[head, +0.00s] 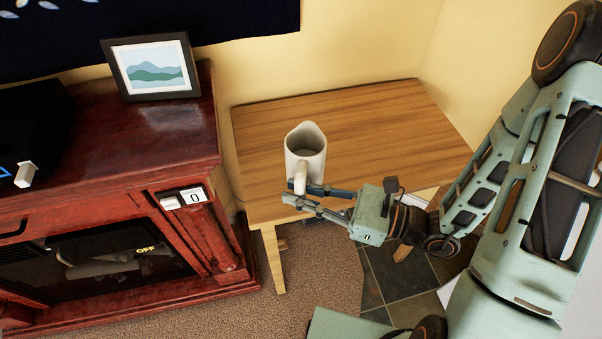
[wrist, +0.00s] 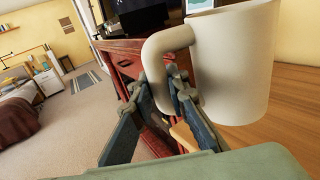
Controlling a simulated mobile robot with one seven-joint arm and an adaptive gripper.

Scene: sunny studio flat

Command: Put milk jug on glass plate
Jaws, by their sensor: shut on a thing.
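The white milk jug (head: 305,150) is upright at the left part of the wooden table, in the head view. Its handle faces my gripper. My gripper (head: 302,190) is shut on the jug's handle, at the table's front left. In the wrist view the jug (wrist: 237,65) fills the upper right, with the fingers (wrist: 165,95) at its handle. I cannot tell whether the jug's base touches the table. I see no glass plate in either view.
The wooden table (head: 380,130) is otherwise bare, with free room right of the jug. A dark red cabinet (head: 140,150) stands close on the left, with a framed picture (head: 152,67) on top. The wrist view shows a bed (wrist: 25,110) far left.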

